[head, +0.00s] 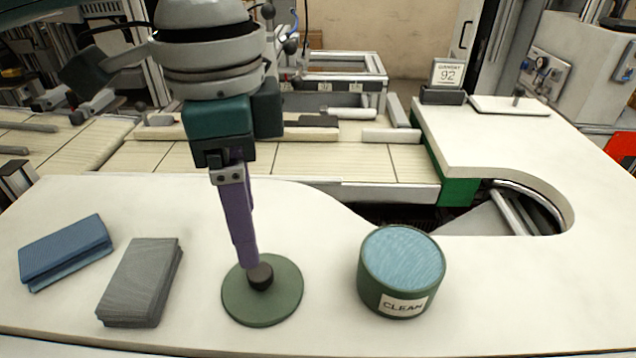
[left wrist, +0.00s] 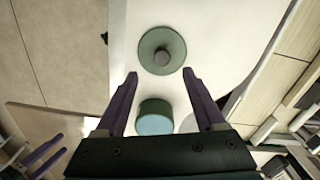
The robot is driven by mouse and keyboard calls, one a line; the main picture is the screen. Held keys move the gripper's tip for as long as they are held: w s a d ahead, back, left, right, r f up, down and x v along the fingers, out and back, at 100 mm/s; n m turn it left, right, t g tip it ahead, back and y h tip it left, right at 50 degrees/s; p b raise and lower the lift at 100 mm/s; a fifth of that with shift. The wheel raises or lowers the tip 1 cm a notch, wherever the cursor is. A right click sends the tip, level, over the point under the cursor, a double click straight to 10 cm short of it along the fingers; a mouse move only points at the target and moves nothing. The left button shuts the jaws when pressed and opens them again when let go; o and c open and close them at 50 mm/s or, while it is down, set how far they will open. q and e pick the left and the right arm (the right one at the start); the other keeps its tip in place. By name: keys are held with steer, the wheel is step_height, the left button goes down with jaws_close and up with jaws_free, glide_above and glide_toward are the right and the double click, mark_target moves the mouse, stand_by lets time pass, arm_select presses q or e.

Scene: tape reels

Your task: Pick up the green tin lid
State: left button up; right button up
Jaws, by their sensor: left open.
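The green tin lid (head: 283,305) lies flat on the white table, its dark round knob (head: 260,275) upward. In the left wrist view the lid (left wrist: 147,44) shows whole, just beyond the fingertips. My left gripper (head: 249,262) points down over the lid, its fingers seen edge-on and overlapping the knob. In the left wrist view its purple fingers (left wrist: 159,74) are spread wide with nothing between the tips. The knob lies roughly in line with the gap. My right gripper (left wrist: 64,143) shows at the lower left of that view, its fingers apart.
A green tin (head: 381,291) marked "CLEAN", with light blue content, stands right of the lid. A grey folded cloth (head: 138,283) and a blue folded cloth (head: 66,250) lie to the left. The table (head: 330,325) between lid and tin is clear. A curved cut-out lies behind the tin.

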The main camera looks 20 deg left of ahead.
mark_target(261, 270)
arm_select(q)
step_height(261, 270, down, 3)
steer(key=shift+r, duration=0.1)
steer(key=f, duration=0.6)
steer(key=shift+w+d+f, duration=0.1)
steer(key=shift+w+f, duration=0.05)
steer(key=shift+w, duration=0.1)
jaws_close()
